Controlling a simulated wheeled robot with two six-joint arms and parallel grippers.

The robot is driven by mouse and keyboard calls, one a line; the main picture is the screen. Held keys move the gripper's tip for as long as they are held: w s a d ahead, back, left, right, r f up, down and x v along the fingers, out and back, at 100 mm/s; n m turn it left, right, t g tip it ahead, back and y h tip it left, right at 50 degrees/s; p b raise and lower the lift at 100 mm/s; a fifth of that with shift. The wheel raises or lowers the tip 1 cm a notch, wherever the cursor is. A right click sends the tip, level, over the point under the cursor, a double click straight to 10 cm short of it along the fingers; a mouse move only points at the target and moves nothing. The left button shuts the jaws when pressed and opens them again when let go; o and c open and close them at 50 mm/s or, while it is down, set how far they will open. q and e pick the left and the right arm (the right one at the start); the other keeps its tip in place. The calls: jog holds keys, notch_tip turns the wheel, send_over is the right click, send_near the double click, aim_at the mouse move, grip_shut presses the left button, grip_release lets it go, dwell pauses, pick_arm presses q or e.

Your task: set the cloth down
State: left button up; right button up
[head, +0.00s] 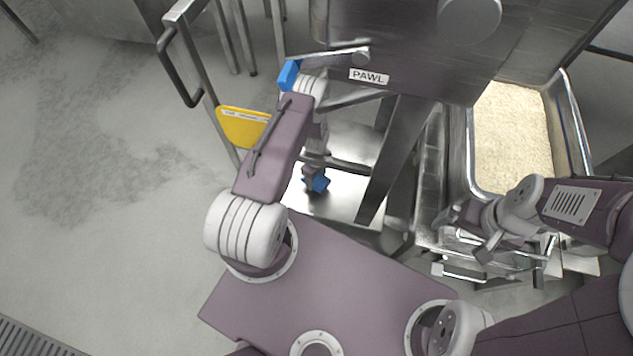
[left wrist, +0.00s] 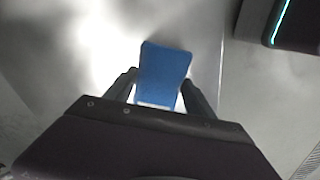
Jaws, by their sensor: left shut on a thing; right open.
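A blue cloth (head: 318,184) shows in the head view below the fingers of my left gripper (head: 314,176). In the left wrist view the cloth (left wrist: 163,75) is a blue piece between the two fingers of my left gripper (left wrist: 160,92), which is shut on it. Behind it is a bright metal surface (head: 338,206); I cannot tell whether the cloth touches it. My right gripper (head: 466,232) is open, at the right over metal fittings near the rice pan.
A steel pan of rice (head: 563,128) stands at the right. A steel machine labelled PAWL (head: 369,76) stands at the back centre, with a blue part (head: 289,75) beside it. The floor (head: 90,220) at the left is clear.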

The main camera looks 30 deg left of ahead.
aim_at(316, 179)
pick_arm(q)
notch_tip(316, 179, down, 4)
jog(key=shift+f+b, duration=0.1)
jog(key=shift+b, duration=1.1)
jog(key=shift+r, duration=0.2)
jog(key=shift+f, duration=0.15)
jog(key=o, duration=1.3)
notch_tip(316, 179, up, 8)
jog(key=p, duration=0.4)
jog(key=shift+f, duration=0.1)
